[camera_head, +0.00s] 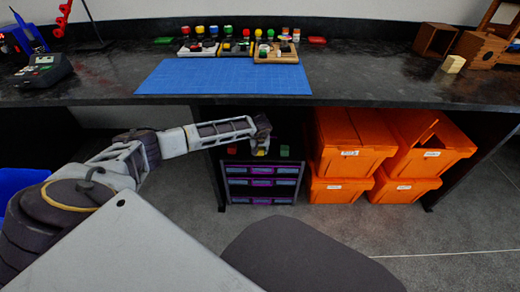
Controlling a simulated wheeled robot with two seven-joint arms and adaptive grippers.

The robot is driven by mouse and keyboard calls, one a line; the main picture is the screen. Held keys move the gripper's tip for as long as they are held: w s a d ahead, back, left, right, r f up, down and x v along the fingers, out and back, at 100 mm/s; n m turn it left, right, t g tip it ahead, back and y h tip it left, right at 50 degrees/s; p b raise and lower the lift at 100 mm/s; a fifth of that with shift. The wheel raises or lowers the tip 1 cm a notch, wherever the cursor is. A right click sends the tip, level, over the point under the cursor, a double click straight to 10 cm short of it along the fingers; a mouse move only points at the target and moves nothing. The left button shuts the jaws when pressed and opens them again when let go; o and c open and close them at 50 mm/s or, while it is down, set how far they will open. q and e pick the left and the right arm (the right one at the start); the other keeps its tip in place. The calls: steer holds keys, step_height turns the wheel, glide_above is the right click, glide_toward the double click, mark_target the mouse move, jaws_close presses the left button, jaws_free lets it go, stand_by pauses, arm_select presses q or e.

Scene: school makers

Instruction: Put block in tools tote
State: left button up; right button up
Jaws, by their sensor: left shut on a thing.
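My left gripper (262,137) reaches in from the left, over the top of a small drawer unit under the bench. It is shut on a small yellow block (262,151), which is mostly hidden below the fingers; I cannot tell whether it is lifted clear of the unit. Several orange totes (345,133) are stacked to the right of the gripper, with small white labels too small to read, so I cannot tell which is the tools tote. The upper right tote (455,142) shows a dark opening in its top. My right gripper is not in view.
The drawer unit (262,183) has purple drawers, with a red item (231,150) and a green item (285,151) on top. The dark bench (370,85) overhangs it and holds a blue mat (225,77) and a pale wooden block (453,64). A dark seat (310,262) stands in front.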

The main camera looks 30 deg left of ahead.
mark_target(260, 148)
arm_select(q)
steer(key=shift+f, duration=0.15)
steer(key=o, duration=0.6)
steer(key=shift+c, duration=0.2)
steer(key=o, duration=0.4)
steer(key=shift+c, duration=0.2)
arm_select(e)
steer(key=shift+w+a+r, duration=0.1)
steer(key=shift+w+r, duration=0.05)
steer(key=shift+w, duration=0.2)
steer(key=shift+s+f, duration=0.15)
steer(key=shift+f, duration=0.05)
arm_select(q)
steer(key=p+v, duration=0.2)
steer(key=v, duration=0.3)
steer(key=s+d+p, duration=0.3)
steer(key=s+d, duration=0.3)
steer(key=s, duration=0.4)
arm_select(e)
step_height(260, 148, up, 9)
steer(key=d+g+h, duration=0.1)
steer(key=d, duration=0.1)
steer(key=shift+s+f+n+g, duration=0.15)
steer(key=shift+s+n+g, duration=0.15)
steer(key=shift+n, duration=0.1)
arm_select(q)
steer(key=shift+s+d, duration=0.1)
steer(key=shift+d, duration=0.05)
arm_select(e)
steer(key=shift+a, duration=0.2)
